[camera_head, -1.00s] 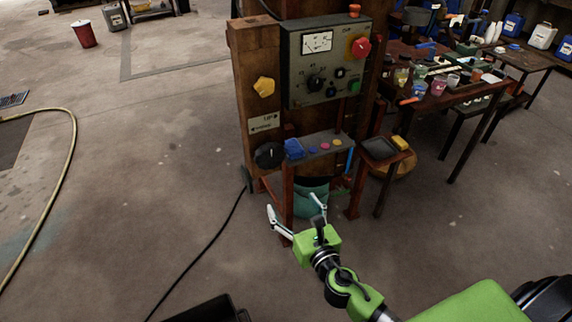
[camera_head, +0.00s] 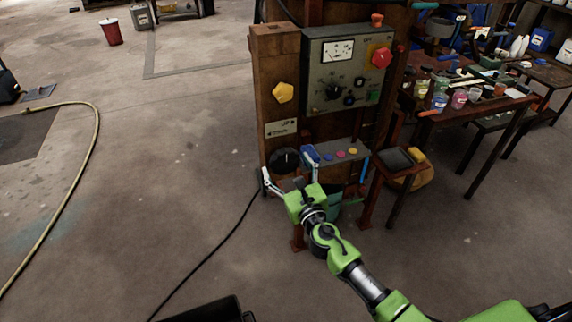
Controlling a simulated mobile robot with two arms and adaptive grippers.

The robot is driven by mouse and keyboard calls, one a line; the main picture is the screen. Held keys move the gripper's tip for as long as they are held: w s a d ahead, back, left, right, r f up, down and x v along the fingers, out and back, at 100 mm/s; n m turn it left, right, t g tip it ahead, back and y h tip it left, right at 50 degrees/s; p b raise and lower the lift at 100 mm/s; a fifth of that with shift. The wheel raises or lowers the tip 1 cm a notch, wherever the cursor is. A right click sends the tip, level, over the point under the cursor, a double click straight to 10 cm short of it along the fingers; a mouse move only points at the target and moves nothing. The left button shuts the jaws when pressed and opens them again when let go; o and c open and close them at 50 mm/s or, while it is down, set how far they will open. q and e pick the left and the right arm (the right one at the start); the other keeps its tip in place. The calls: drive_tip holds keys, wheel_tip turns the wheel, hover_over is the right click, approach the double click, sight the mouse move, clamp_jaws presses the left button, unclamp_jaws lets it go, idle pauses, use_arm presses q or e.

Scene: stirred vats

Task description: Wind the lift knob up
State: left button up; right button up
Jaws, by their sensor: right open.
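The lift knob (camera_head: 284,159) is a round black knob low on the wooden post, under a small arrow sign (camera_head: 281,128) whose lettering is too small to read here. My right gripper (camera_head: 289,165) is open and empty. In the picture its two pale fingers are spread to either side of the knob, one at its lower left and one at its right. I cannot tell whether they touch it. My left gripper is out of view.
A grey control panel (camera_head: 318,89) with a red button (camera_head: 381,58) is above the knob. A small shelf with coloured discs (camera_head: 340,153) is close to the right finger. A black cable (camera_head: 222,240) crosses the floor. Open floor lies to the left.

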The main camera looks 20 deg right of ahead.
drive_tip(key=shift+w, duration=0.55)
drive_tip(key=c, duration=1.1)
drive_tip(key=shift+m, duration=0.3)
